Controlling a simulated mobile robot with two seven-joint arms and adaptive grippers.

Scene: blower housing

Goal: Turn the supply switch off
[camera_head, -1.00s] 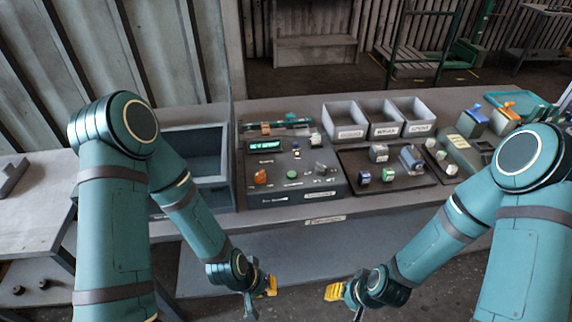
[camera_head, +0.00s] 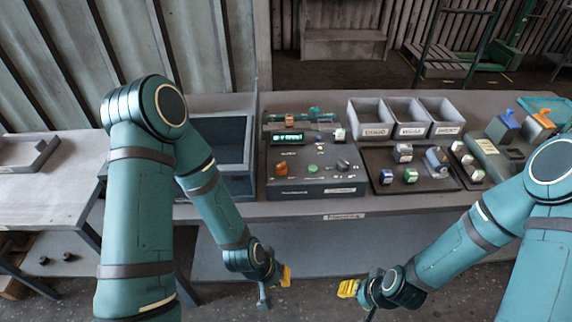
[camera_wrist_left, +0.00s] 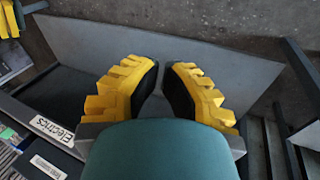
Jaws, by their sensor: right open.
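My left gripper (camera_head: 284,276) is in front of and below the bench edge, clear of the panel. In the left wrist view its yellow fingers (camera_wrist_left: 162,90) are apart with nothing between them. My right gripper (camera_head: 348,288) is open and empty, also below the bench edge.
Labelled grey bins (camera_head: 410,131) stand at the back right of the panel. A dark tray (camera_head: 383,184) with small blocks lies in front of them. An open grey box (camera_head: 253,140) stands left of the panel. A side table (camera_head: 45,205) is at the left.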

